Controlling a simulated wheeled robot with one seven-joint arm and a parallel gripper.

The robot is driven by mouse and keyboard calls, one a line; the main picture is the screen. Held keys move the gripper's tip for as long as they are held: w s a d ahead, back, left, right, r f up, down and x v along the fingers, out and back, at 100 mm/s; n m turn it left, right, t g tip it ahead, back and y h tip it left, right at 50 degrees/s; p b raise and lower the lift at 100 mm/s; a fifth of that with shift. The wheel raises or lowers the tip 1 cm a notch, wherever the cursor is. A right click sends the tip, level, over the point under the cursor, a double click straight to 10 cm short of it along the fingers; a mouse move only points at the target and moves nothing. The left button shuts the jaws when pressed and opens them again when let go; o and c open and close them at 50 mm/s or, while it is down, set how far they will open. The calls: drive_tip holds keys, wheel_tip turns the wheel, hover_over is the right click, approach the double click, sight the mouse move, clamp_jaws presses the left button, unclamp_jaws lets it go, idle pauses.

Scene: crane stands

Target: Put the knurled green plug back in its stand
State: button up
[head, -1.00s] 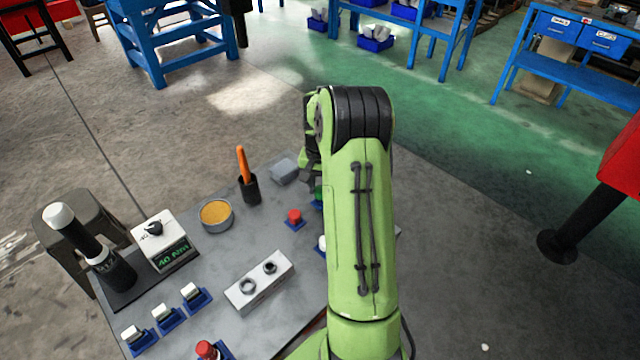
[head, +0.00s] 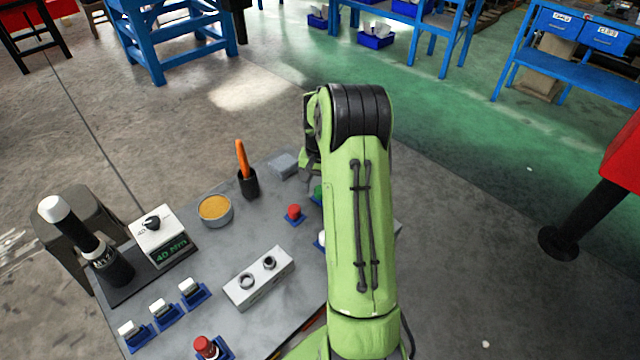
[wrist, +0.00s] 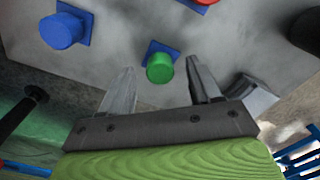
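The green plug (wrist: 160,68) sits at a small blue square stand (wrist: 158,46) in the wrist view, its round end facing the camera. I cannot tell how it is seated, and its knurling is too small to make out. In the head view the green plug (head: 318,191) is mostly hidden behind my arm. My gripper (wrist: 161,72) is open, with one finger on each side of the green plug in the picture. I see no contact between the fingers and the plug.
A blue plug (wrist: 62,30) on a blue plate is left of my gripper in the wrist view. A red plug (head: 294,213) stands close by on the table. A grey block (head: 284,166), tin (head: 215,210) and black holder (head: 248,186) are also near.

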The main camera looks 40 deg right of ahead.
drive_tip(key=shift+r, duration=0.15)
wheel_tip(320, 180, up, 5)
drive_tip(key=p, duration=0.4)
idle(0.4)
wheel_tip(320, 180, up, 16)
drive_tip(key=p, duration=0.4)
drive_tip(key=shift+f, duration=0.2)
